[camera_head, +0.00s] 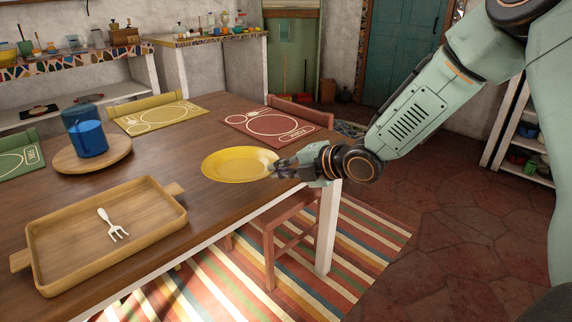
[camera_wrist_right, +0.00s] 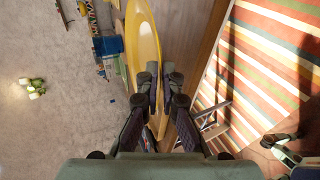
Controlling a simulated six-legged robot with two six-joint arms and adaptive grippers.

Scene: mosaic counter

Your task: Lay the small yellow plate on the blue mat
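The small yellow plate (camera_head: 236,165) is at the right part of the wooden table, roughly level, with its near-right rim at my right gripper (camera_head: 277,169). In the right wrist view the plate (camera_wrist_right: 143,42) is seen nearly edge-on, and its rim runs between the fingertips of my right gripper (camera_wrist_right: 158,82), which are closed on it. The plate appears to be held a little above the tabletop, though the gap is hard to judge. I see no blue mat in either view. My left gripper is not in view.
A red mat (camera_head: 264,123), a yellow mat (camera_head: 150,117) and a green mat (camera_head: 14,162) lie along the table edges. A blue tumbler (camera_head: 88,138) stands on a round board (camera_head: 117,153). A wooden tray (camera_head: 80,262) holds a white fork (camera_head: 113,229). Bare wood (camera_head: 185,158) lies between.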

